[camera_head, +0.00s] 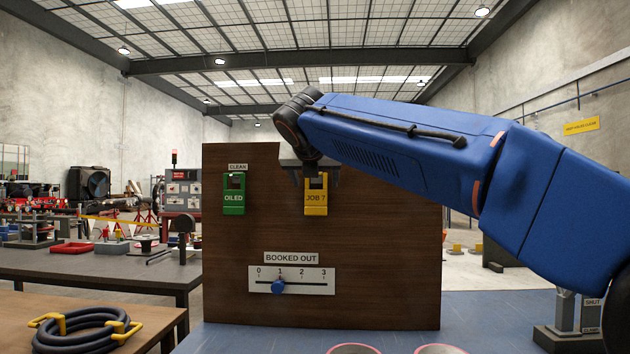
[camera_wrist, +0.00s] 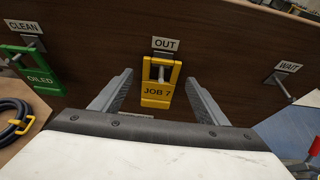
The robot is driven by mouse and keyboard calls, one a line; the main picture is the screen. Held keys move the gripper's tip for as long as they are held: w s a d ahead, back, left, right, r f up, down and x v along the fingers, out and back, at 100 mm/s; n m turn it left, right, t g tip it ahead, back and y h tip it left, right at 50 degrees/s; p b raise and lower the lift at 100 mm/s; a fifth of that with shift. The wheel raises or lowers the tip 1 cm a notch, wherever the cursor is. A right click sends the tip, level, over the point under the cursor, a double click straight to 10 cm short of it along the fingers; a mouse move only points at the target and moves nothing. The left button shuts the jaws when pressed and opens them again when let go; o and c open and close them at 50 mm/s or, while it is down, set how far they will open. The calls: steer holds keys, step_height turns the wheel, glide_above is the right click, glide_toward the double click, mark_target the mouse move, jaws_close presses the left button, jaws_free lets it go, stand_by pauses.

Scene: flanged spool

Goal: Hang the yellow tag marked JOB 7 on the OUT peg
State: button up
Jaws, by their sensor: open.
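The yellow tag marked JOB 7 (camera_head: 316,199) hangs on the wooden board, below my wrist in the head view. In the wrist view the tag (camera_wrist: 157,93) hangs upright on a peg directly under the OUT label (camera_wrist: 165,45), with the peg end showing through its opening. My gripper (camera_wrist: 158,88) is open, one finger on each side of the tag, with gaps between the fingers and the tag. In the head view my gripper is partly hidden behind my wrist.
A green OILED tag (camera_head: 234,198) hangs under the CLEAN label. The WAIT peg (camera_wrist: 280,85) is bare at the right. Below sits a BOOKED OUT slider (camera_head: 278,287) with its blue knob near 1. A coiled hose (camera_head: 88,330) lies on the left table.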

steer(key=v, duration=1.7)
steer(key=shift+s, duration=0.2)
